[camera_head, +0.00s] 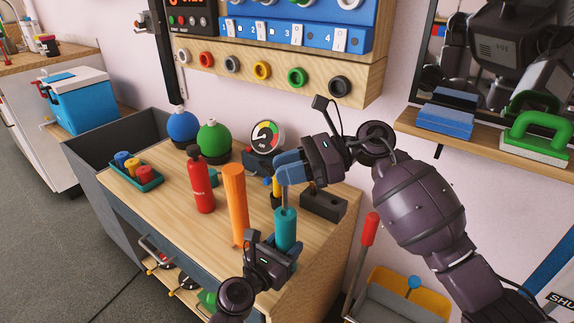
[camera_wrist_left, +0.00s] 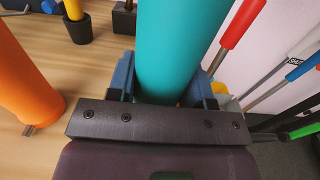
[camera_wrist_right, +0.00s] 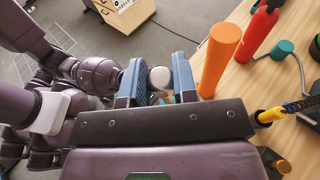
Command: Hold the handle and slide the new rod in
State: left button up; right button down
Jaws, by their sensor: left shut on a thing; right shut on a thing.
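The teal handle (camera_head: 286,232) stands upright over the right part of the bench. My left gripper (camera_head: 277,256) is shut around its lower part; the left wrist view shows the teal handle (camera_wrist_left: 180,45) between both fingers. A thin grey rod (camera_head: 284,197) hangs upright below my right gripper (camera_head: 288,172), which is shut on it. The rod's lower end meets the handle's top; I cannot tell how deep it sits. In the right wrist view a pale round end (camera_wrist_right: 160,77), apparently the rod's, shows between the fingers (camera_wrist_right: 158,88).
An orange handle (camera_head: 236,205) with a metal tip stands left of the teal one. A red extinguisher (camera_head: 201,180), a dark block (camera_head: 323,203) and a yellow-handled tool in a black cup (camera_wrist_left: 79,27) are nearby.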

aim_at(288, 210)
jog(key=shift+f, duration=3.9)
jog(key=c, duration=0.8)
grip_release()
jog(key=v, duration=1.2)
pick_arm(q)
jog(key=o, duration=1.2)
jog(key=shift+s, duration=0.1)
